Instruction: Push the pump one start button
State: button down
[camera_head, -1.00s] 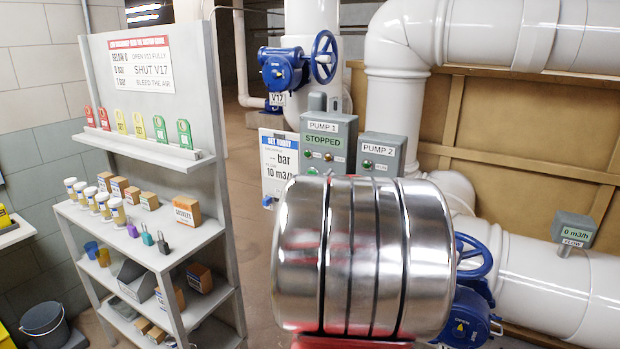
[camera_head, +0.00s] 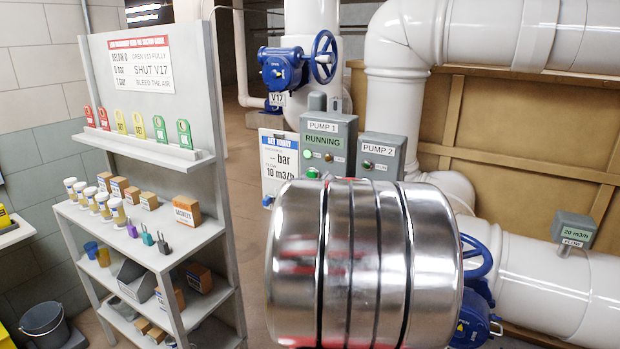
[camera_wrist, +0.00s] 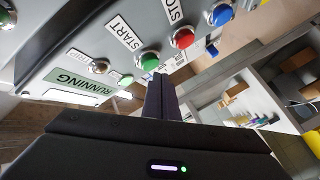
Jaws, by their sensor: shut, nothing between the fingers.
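The pump one box (camera_head: 328,146) is grey, labelled PUMP 1, and its display (camera_head: 323,141) reads RUNNING. A green lamp (camera_head: 308,154) glows on it. In the wrist view the green start button (camera_wrist: 149,61) sits beside the START label (camera_wrist: 125,32). The red button (camera_wrist: 182,38) by the STOP label is to its right. My gripper (camera_wrist: 160,80) is shut and empty, its dark fingertips at the lower edge of the green button. I cannot tell whether they touch it. My silver arm link hides the gripper in the head view.
The PUMP 2 box (camera_head: 380,157) stands right of pump one. The flow meter (camera_head: 574,233) on the white pipe reads 20 m3/h. A grey shelf (camera_head: 150,155) with tags, jars and boxes stands at left. Blue valve V17 (camera_head: 284,70) is behind the boxes.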

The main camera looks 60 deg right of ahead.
jog(key=shift+a, duration=0.15)
jog(key=a, duration=0.4)
jog(key=shift+s+a, duration=0.2)
jog(key=shift+a, duration=0.2)
dwell(0.4)
dwell(0.7)
